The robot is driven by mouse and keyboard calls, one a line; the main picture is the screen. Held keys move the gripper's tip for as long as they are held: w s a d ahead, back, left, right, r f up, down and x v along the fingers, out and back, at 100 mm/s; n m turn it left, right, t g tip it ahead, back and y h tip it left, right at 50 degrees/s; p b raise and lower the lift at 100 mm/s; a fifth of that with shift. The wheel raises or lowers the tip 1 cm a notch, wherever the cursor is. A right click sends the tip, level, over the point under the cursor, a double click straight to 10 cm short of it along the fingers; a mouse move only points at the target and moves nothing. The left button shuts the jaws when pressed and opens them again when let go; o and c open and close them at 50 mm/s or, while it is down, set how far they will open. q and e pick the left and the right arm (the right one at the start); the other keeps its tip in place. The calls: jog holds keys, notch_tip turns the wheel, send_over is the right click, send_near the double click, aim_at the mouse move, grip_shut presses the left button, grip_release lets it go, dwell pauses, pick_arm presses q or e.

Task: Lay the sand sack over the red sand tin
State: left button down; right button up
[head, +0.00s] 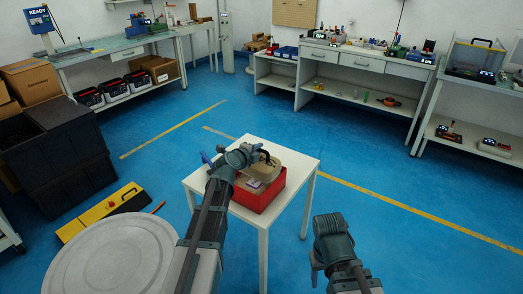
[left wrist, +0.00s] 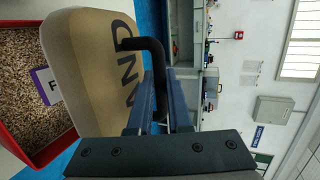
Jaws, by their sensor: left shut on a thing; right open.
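The red sand tin (head: 262,194) stands on a small white table; its red wall and the grains inside also show in the left wrist view (left wrist: 58,150). The tan sand sack (head: 291,165), with dark lettering and a black handle, is at the far side of the tin's opening and covers part of it; it fills the upper left of the left wrist view (left wrist: 82,48). My left gripper (left wrist: 154,75) is shut on the sack's black handle. Whether the sack touches the tin I cannot tell. My right gripper (head: 317,268) is open and empty, right of the table.
A white and purple card (left wrist: 46,85) lies on the grains in the tin. The white table (head: 302,190) has a narrow free margin. A yellow and black case (head: 103,208) lies on the floor at left. Shelved benches (head: 345,60) line the back; blue floor between is clear.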

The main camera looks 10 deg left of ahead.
pick_arm(q)
jog(key=shift+a+r, duration=0.1)
jog(key=shift+a, duration=0.05)
jog(key=shift+f+b, duration=0.35)
jog(key=shift+f, duration=0.1)
jog(key=c, duration=1.3)
grip_release()
jog(key=shift+f, duration=0.1)
jog(key=o, duration=0.5)
jog(key=shift+s, duration=0.1)
jog(key=shift+c, duration=0.2)
